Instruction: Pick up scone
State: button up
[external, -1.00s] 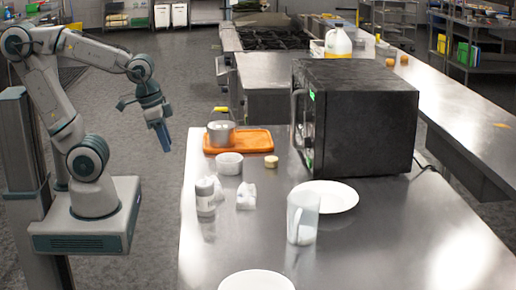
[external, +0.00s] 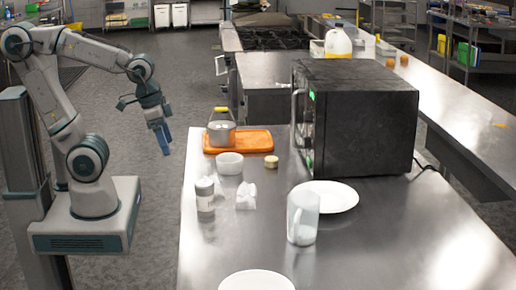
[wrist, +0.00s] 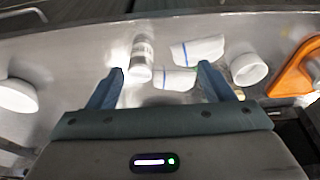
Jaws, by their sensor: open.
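A small round tan item (external: 271,161), probably the scone, sits on the steel counter just in front of the orange tray and right of the white bowl. In the wrist view, a small tan patch (wrist: 240,94) shows beside the right finger, mostly hidden by it; I cannot tell whether it is the same item. My gripper (external: 164,150) is left of the counter, raised, pointing down and well apart from the item. In the wrist view my gripper (wrist: 160,67) has its fingers wide apart with nothing held between them.
The counter holds an orange tray (external: 207,146) with a metal pot (external: 221,133), a white bowl (external: 229,164), a shaker (external: 205,195), crumpled white packets (external: 246,196), a clear jug (external: 302,220) and white plates (external: 335,194). A black microwave (external: 360,125) stands behind.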

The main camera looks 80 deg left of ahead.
jog(key=w+a+r+m, duration=0.2)
jog(key=w, duration=0.3)
jog(key=w+a+r+m, duration=0.2)
jog(key=w, duration=0.3)
jog(key=m+g, duration=0.3)
jog(key=m, duration=1)
send_over(271, 155)
notch_tip(271, 155, down, 7)
jog(key=f, duration=0.8)
jog(key=shift+d+f, duration=0.1)
jog(key=shift+d, duration=0.2)
jog(key=shift+a+f+p, duration=0.15)
jog(key=shift+f+p, duration=0.2)
jog(key=shift+f, duration=0.95)
jog(key=shift+a+f+p, duration=0.15)
jog(key=shift+f+p, duration=0.15)
jog(key=shift+f, duration=1)
jog(key=c, duration=1.1)
